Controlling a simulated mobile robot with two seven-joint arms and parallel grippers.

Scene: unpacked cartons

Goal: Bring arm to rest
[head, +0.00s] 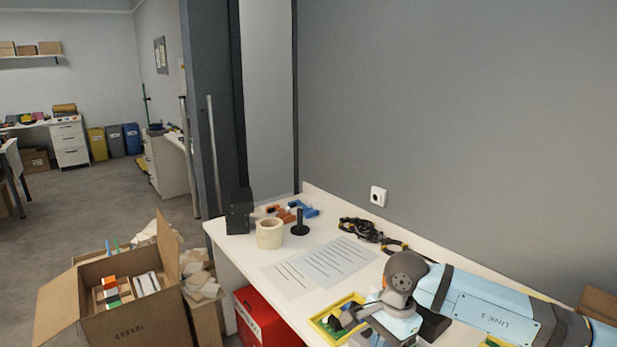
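My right arm (500,312) reaches in from the lower right over the white table (228,243). It bends down at a grey wrist joint (407,268). My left arm and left gripper are not in view.
A yellow-rimmed tray (322,325) lies beside the wrist. An open carton (135,325) and a red box (262,318) stand on the floor.

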